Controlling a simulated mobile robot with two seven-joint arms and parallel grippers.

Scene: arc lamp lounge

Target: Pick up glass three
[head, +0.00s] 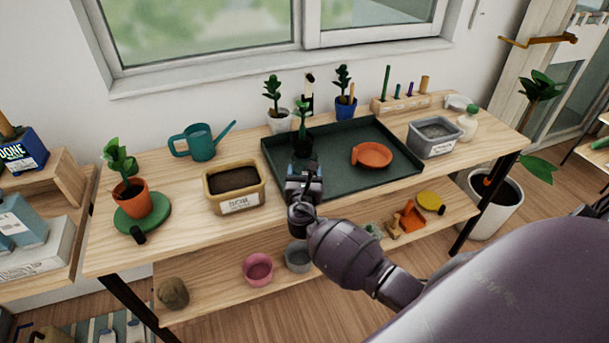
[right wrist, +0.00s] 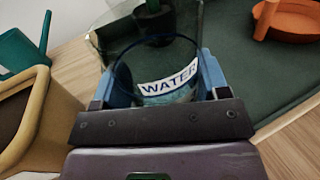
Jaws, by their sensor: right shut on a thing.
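In the right wrist view, a clear glass (right wrist: 165,92) with a white label reading "WATER" sits between the blue fingers of my right gripper (right wrist: 165,88). The gripper is shut on it. I cannot tell from the label whether it is glass three. In the head view my right gripper (head: 304,178) is at the front edge of the dark green tray (head: 280,168), and it mostly hides the glass there. I cannot tell whether the glass touches a surface. My left gripper is not in view.
A small plant (head: 302,122) stands just behind the gripper. The soil box (head: 235,208) is close on the left, and an orange dish (head: 372,156) lies on the tray at right. A teal watering can (head: 200,143) and grey bin (head: 434,146) stand farther off.

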